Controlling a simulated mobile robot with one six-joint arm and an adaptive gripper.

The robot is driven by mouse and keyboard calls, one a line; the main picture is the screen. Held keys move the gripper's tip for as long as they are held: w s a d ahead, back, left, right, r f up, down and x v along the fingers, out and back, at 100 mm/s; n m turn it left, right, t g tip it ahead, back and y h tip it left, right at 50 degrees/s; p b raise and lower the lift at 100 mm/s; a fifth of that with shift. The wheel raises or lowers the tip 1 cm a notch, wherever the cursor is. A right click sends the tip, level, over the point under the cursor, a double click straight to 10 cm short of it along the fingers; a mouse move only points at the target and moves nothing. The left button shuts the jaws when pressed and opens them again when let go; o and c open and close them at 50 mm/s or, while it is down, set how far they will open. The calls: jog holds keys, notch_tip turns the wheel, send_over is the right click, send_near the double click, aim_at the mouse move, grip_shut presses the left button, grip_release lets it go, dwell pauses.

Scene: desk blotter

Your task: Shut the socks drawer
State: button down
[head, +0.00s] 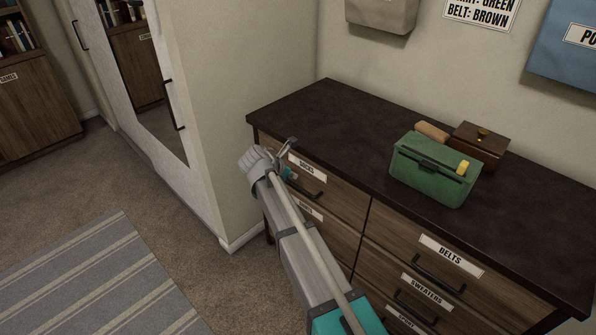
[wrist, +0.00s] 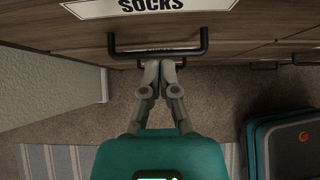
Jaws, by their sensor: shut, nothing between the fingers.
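The socks drawer (head: 338,199) is the top left drawer of a wooden dresser, with a white SOCKS label and a dark bar handle. In the wrist view its label (wrist: 165,6) is at the top edge and its handle (wrist: 158,53) crosses just ahead of my fingers. How far the drawer stands out from the dresser I cannot tell. My gripper (wrist: 160,66) is shut and empty, its fingertips close to the handle; whether they touch it is unclear. In the head view my gripper (head: 288,148) is in front of the drawer's left part, and my arm hides some of the front.
The dark dresser top (head: 320,115) holds a green container (head: 425,175), a brown box (head: 480,143) and a tan roll (head: 431,131). Belts (head: 425,255) and sweaters (head: 412,300) drawers are at the right. A wall corner is left of the dresser; a striped rug (head: 90,285) lies on the floor.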

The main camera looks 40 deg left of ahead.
jog(key=p+v, duration=0.4)
jog(key=v, duration=0.3)
jog(key=shift+s+r+p, duration=0.2)
jog(key=shift+p, duration=0.1)
jog(key=shift+s, duration=0.1)
dwell(0.5)
